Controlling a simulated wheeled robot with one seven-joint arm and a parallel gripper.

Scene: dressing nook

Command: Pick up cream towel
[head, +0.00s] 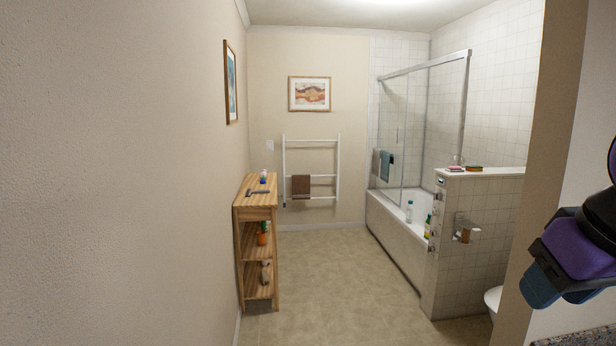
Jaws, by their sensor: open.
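I see no towel that is clearly cream. A brown towel (301,186) hangs over a lower bar of the white towel rack (311,141) on the far wall. A teal towel (386,166) hangs at the shower glass, with a dull grey-brown patch beside it that I cannot make out. Part of my arm shows at the right edge, in purple and black. My gripper's fingertips do not show.
A wooden shelf (256,213) with small items stands along the left wall. A bathtub (396,224) and a tiled half wall (474,215) stand on the right. The tiled floor (330,275) between them is clear. A toilet edge (493,298) shows lower right.

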